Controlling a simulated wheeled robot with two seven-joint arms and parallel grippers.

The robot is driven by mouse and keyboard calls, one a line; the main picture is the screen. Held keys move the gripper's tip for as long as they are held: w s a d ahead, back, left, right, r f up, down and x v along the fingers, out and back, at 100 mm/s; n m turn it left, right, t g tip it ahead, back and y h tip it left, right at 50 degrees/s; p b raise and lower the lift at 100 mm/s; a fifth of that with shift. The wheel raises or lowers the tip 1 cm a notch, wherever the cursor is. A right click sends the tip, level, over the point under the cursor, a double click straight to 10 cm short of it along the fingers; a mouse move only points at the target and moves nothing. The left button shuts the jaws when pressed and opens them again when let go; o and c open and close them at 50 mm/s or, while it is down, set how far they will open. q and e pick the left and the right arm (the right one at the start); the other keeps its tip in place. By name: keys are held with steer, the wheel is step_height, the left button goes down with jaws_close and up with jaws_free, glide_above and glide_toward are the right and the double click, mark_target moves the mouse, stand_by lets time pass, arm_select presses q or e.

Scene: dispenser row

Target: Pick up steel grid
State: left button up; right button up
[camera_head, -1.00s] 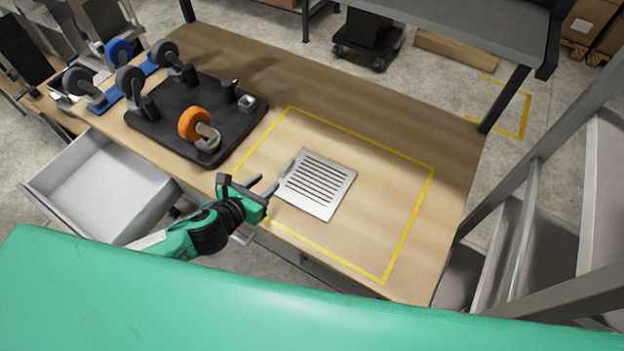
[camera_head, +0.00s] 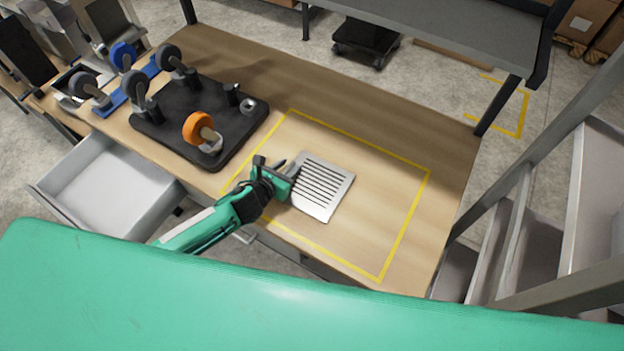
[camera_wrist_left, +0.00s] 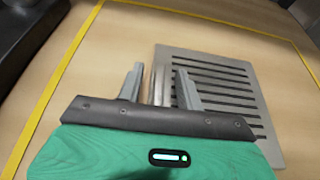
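The steel grid (camera_head: 325,188) is a flat, light grey square plate with dark parallel slots, lying on the wooden table inside a yellow outline. It also shows in the left wrist view (camera_wrist_left: 225,82). My left gripper (camera_head: 290,170) is at the grid's left edge. In the left wrist view its two fingers (camera_wrist_left: 158,77) are apart. A narrow shiny metal part, seemingly a handle at the grid's edge, shows between them; contact cannot be told. In the head view the gripper hides part of that edge. My right gripper is not in view.
A black board (camera_head: 178,137) with an orange-wheeled caster (camera_head: 198,128) is left of the outline. Blue rails with grey wheels stand beyond it. An open drawer (camera_head: 105,185) juts out at the left front. The table right of the grid (camera_head: 385,200) is clear.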

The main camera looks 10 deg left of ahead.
arm_select(q)
steer(key=shift+w+d+f, duration=0.15)
steer(key=shift+w+f, duration=0.05)
steer(key=shift+w, duration=0.3)
steer(key=shift+c, duration=0.5)
jaws_close()
